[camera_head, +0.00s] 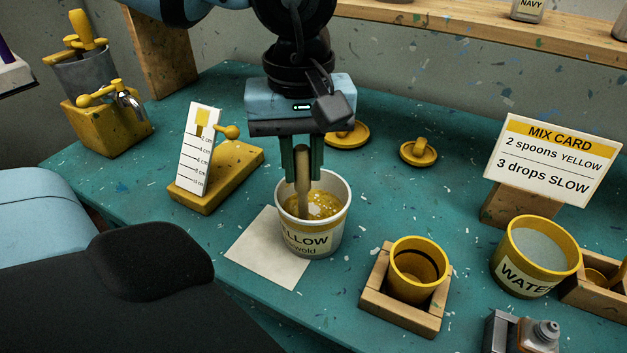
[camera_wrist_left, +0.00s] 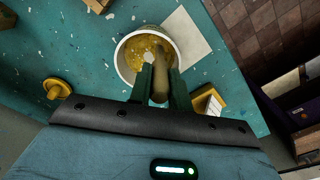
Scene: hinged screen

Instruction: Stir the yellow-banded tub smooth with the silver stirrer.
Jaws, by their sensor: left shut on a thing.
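The tub (camera_head: 325,239), white and labelled YELLOW, stands upright near the middle of the bench on the edge of a pale sheet. It holds mottled yellow contents with pale specks. My left gripper (camera_head: 302,168) points down just above the tub, shut on the stirrer (camera_head: 302,188). The part I see is a beige, wood-like handle; no silver shows, and its lower end is hidden in the contents. In the left wrist view the stirrer (camera_wrist_left: 160,82) stands between the fingers and reaches into the tub (camera_wrist_left: 122,60). My right gripper is not in view.
A small yellow cup in a wooden holder (camera_head: 372,302) and a WATER tub (camera_head: 527,277) stand to the right. A mix card (camera_head: 553,160) stands behind them. Two yellow lids (camera_head: 419,152) lie behind the tub. A scale stand (camera_head: 226,172) is close on the left.

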